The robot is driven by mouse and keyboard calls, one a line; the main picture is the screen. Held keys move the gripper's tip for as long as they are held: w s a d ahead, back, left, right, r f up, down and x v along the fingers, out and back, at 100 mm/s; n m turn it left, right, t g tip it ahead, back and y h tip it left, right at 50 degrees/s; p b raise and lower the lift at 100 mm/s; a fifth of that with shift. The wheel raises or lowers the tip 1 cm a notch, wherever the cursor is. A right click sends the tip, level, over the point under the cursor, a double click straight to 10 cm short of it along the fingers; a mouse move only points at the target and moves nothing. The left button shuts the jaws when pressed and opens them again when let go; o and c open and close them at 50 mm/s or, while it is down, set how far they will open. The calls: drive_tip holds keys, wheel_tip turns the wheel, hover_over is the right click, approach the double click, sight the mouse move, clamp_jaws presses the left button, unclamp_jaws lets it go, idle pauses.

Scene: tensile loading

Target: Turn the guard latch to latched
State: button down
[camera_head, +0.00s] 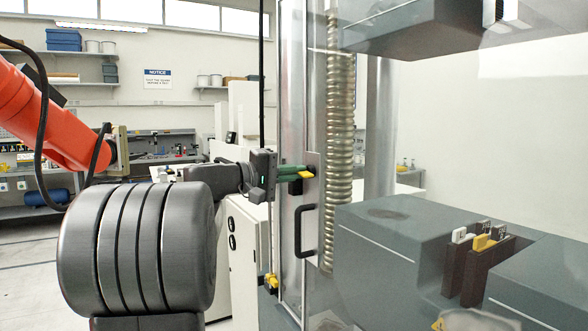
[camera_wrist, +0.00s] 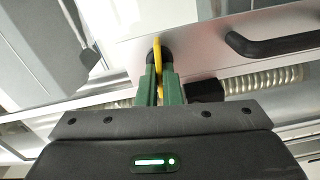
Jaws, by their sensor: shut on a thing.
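The guard latch is a small yellow handle (camera_head: 305,174) on a metal plate (camera_head: 312,160) at the edge of the clear guard door. In the wrist view the yellow handle (camera_wrist: 242,42) shows edge-on at a dark round hub. My gripper (camera_head: 294,174) reaches it from the left with its green fingers. In the wrist view the fingers of my gripper (camera_wrist: 160,68) are shut on the yellow handle, which stands between their tips. Part of the handle is hidden by the fingers. I cannot tell the latch's exact state.
A black door handle (camera_head: 303,230) sits just below the latch. Behind the clear guard are a ridged screw column (camera_head: 338,150), grey machine blocks (camera_head: 385,235) and a brown holder (camera_head: 480,268) with white and yellow pieces. Shelves (camera_head: 80,50) stand far behind at left.

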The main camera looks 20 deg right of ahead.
drive_tip(key=shift+n+p, duration=0.3)
drive_tip(key=shift+n, duration=0.6)
drive_tip(key=shift+f, duration=0.1)
drive_tip(key=c, duration=1.6)
unclamp_jaws()
drive_tip(key=s+a+b, duration=0.1)
drive_tip(key=a, duration=1.2)
drive_tip(key=shift+a, duration=0.4)
